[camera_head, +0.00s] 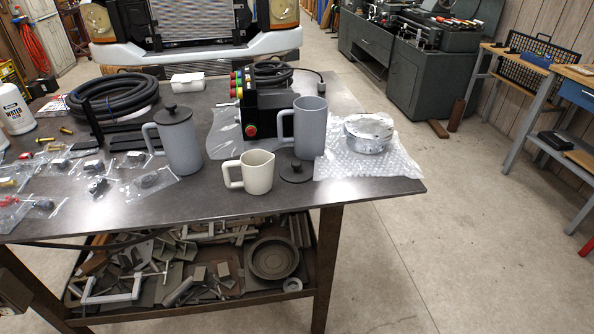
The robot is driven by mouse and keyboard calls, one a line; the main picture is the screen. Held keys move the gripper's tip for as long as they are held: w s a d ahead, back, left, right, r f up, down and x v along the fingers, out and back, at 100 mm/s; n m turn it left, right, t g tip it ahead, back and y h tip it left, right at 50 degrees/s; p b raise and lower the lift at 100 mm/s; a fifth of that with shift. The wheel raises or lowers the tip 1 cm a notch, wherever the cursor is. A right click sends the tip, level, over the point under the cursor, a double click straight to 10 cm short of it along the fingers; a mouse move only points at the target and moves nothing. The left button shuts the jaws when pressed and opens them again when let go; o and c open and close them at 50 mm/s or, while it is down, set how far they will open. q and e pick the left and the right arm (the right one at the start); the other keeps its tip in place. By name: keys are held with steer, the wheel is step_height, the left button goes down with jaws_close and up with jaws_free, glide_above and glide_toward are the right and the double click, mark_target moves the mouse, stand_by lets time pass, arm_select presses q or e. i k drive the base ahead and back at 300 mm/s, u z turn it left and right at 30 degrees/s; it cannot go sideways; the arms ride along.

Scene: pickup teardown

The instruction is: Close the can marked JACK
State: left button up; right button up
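A grey handled can (178,145) stands upright on the dark workbench with a dark knobbed lid (173,114) on top. A second grey handled can (311,130) stands upright to its right with its top open. A loose dark knobbed lid (297,173) lies on the bench just in front of the open can. No JACK marking is readable on either can, so I cannot tell which one bears it. Neither of my grippers is in view.
A cream handled jug (257,174) stands left of the loose lid. A metal part (369,134) rests on bubble wrap (390,165) at the right. A control box (262,112) stands behind the cans. Bagged parts (97,186) cover the left. The front right bench edge is mostly clear.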

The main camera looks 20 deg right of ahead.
mark_target(310, 113)
steer(key=u, duration=3.1)
steer(key=k, duration=1.35)
steer(key=z, duration=2.35)
